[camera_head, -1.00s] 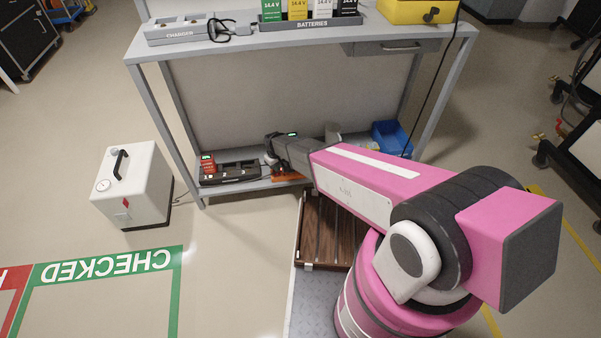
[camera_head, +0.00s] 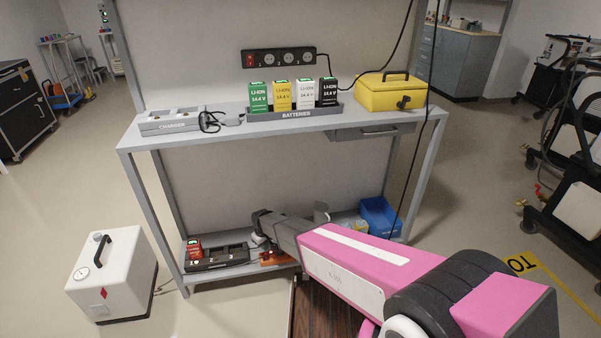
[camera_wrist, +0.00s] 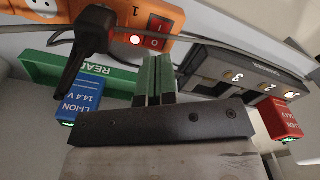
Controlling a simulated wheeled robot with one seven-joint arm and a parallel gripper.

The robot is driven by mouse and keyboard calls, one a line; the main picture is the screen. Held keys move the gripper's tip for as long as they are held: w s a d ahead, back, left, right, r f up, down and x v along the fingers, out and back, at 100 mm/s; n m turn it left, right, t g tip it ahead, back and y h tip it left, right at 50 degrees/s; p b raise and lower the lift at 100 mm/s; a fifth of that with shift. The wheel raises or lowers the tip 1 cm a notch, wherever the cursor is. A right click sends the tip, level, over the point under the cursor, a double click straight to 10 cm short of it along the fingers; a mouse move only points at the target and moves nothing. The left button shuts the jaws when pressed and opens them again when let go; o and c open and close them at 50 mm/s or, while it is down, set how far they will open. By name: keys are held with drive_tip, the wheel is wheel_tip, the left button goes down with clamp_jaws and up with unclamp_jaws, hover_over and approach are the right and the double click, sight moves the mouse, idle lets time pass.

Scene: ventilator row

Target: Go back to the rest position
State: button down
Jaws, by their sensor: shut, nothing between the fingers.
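My arm reaches to the lower shelf of the grey bench, and my gripper (camera_head: 258,236) is over that shelf, between the charger and the orange power strip. In the wrist view my gripper (camera_wrist: 156,72) has its two fingers together with nothing between them.
The bench top (camera_head: 230,128) holds a grey charger (camera_head: 172,122), several batteries in a holder and a yellow case (camera_head: 388,93). A blue bin (camera_head: 379,216) is right of my arm on the lower shelf. A white box (camera_head: 112,275) stands on the floor at left.

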drive_tip(key=s+d+r+m, duration=0.1)
drive_tip(key=d+r+m, duration=0.1)
drive_tip(key=d+r, duration=0.7)
drive_tip(key=d+r+m, duration=0.2)
drive_tip(key=d+r, duration=0.6)
drive_tip(key=d, duration=0.4)
drive_tip(key=s+d+r+m, duration=0.2)
drive_tip(key=s+d+r, duration=0.3)
drive_tip(key=d+r, duration=0.2)
drive_tip(key=s+d+r+m, duration=0.3)
drive_tip(key=s+d+r, duration=0.2)
drive_tip(key=d, duration=0.7)
wheel_tip(320, 180, up, 2)
drive_tip(key=shift+s+r, duration=0.1)
drive_tip(key=shift+s, duration=0.05)
